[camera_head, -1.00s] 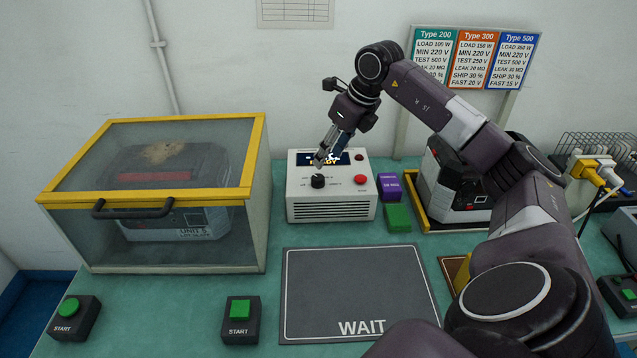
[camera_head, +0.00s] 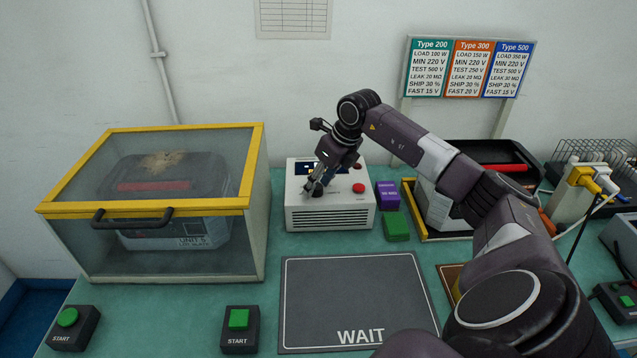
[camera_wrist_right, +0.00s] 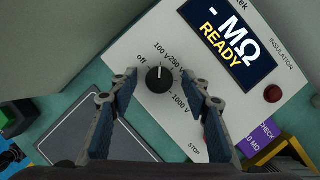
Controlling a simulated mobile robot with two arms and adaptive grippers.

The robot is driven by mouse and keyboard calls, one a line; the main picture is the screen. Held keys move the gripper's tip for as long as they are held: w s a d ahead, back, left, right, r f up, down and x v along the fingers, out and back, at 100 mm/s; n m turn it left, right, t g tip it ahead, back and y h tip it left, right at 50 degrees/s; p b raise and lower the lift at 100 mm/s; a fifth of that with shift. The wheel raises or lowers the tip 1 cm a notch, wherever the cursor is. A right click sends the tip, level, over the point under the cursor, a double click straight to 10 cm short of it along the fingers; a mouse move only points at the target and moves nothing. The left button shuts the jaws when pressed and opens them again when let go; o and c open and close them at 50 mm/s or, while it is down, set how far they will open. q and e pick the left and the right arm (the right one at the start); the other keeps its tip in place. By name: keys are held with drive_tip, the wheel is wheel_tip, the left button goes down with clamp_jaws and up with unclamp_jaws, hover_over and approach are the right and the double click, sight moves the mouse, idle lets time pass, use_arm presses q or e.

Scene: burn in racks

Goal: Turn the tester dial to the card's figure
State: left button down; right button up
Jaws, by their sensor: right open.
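The tester (camera_head: 345,218) is a white box at the back of the bench. In the right wrist view its display (camera_wrist_right: 228,40) reads "- MΩ READY". Its black dial (camera_wrist_right: 159,80) has a white mark pointing up, near the 100 V label. My right gripper (camera_wrist_right: 160,101) is open, one finger on each side of the dial, apparently not touching it. In the head view the right gripper (camera_head: 313,188) largely covers the dial. The type cards (camera_head: 471,68) on the wall board read TEST 500 V for Type 200, 250 V for Type 300 and 500 V for Type 500.
A yellow-framed clear chamber (camera_head: 150,208) holding a unit stands at left. A purple block (camera_head: 387,195) and a green block (camera_head: 396,226) lie right of the tester. A red-handled unit (camera_head: 437,208) is behind my arm. The grey WAIT mat (camera_head: 350,290) is empty.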

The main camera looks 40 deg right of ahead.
drive_tip(key=c, duration=1.2)
drive_tip(key=shift+o, duration=0.2)
idle(0.4)
drive_tip(key=o, duration=1.2)
drive_tip(key=shift+c, duration=0.2)
drive_tip(key=v, duration=1.2)
